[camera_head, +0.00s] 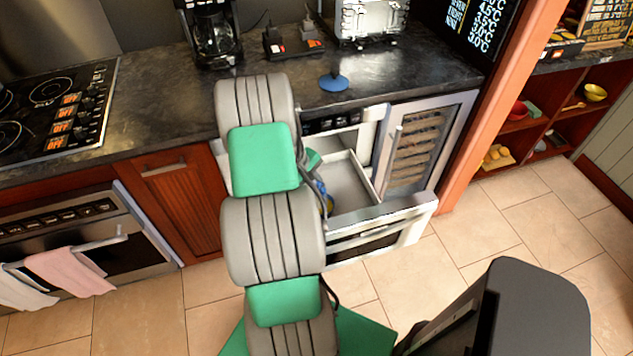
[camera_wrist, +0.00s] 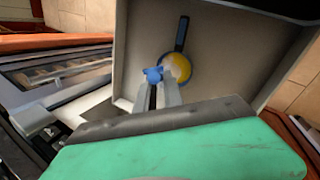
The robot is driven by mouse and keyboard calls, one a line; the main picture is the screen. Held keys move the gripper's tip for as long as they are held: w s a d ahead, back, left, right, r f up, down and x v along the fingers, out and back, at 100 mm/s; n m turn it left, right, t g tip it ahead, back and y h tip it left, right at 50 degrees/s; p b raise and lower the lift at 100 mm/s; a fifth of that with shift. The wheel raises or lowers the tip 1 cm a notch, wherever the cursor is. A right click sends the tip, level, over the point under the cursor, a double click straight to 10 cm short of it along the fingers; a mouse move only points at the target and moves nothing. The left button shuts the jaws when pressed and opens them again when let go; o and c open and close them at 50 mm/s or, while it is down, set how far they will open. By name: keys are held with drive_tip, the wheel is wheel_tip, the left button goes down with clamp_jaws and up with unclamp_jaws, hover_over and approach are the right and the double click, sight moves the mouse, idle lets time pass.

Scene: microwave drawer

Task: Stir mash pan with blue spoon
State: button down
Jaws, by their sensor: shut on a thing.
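The mash pan stands in the open microwave drawer. In the wrist view its yellow mash (camera_wrist: 180,68) and dark handle (camera_wrist: 181,34), pointing to the top of the picture, show. My gripper (camera_wrist: 163,84) is shut on the blue spoon (camera_wrist: 153,75), of which only a small blue part shows at the fingertips. The spoon overlaps the left edge of the pan in this view; I cannot tell whether it touches the mash.
On the counter above are a blue round thing (camera_head: 334,83), a coffee maker (camera_head: 212,32) and a black-and-red device (camera_head: 292,43).

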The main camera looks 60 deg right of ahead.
wheel_tip(320, 180, down, 7)
drive_tip(key=b, duration=0.4)
drive_tip(key=shift+r, duration=0.1)
idle(0.3)
